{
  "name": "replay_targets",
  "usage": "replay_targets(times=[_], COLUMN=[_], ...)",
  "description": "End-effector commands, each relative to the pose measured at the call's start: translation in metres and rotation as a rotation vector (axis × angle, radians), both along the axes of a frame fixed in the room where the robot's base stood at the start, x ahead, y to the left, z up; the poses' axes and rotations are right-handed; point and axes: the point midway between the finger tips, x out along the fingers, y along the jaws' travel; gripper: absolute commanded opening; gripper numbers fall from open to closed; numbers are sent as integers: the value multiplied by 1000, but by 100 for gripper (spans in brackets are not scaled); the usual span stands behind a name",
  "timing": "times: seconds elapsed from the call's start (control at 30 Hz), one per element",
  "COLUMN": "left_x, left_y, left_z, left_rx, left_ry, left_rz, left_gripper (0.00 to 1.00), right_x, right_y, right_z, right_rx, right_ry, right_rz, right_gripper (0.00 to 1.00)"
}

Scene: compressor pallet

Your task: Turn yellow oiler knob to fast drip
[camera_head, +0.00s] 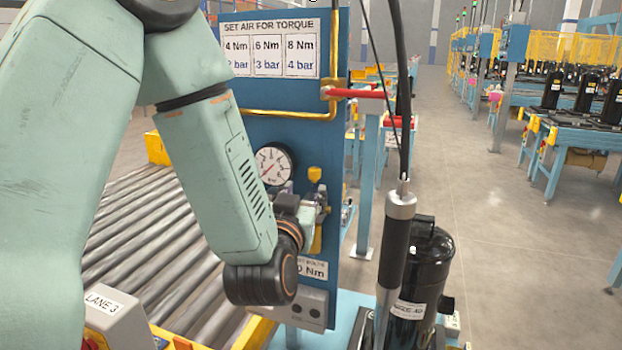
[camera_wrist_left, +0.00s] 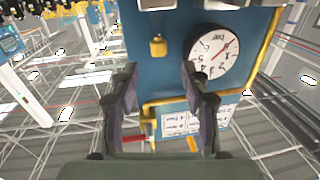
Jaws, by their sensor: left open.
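The yellow oiler knob (camera_head: 315,174) is small and sits on the blue panel (camera_head: 240,130), right of the round pressure gauge (camera_head: 272,163). My left gripper (camera_head: 318,205) is at the panel, just below the knob, and partly hidden by its own wrist. In the left wrist view the scene is upside down. There the knob (camera_wrist_left: 157,46) shows between and beyond the two spread fingers (camera_wrist_left: 159,70), which are open and empty. The gauge (camera_wrist_left: 214,52) lies to the right, partly behind a finger. No contact with the knob shows. My right gripper is out of view.
A yellow pipe (camera_head: 290,115) and a red lever (camera_head: 355,93) are on the panel's upper right. A black-handled tool (camera_head: 394,250) hangs right of the panel, before a black compressor (camera_head: 427,265). A roller conveyor (camera_head: 140,235) lies left.

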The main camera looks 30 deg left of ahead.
Motion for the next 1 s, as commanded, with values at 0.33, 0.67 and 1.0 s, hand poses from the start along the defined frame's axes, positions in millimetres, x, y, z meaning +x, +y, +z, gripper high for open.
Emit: replay_targets(times=[0.33,0.67,1.0], left_x=[45,70,70], left_y=[18,27,27], left_z=[0,0,0], left_rx=[-3,-1,0], left_ry=[-1,1,1], left_rz=[-1,-3,-3], left_gripper=[46,46,40], right_x=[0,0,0], right_y=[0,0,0], right_z=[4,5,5], right_rx=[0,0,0], right_ry=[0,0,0], right_rz=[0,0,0], right_gripper=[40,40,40])
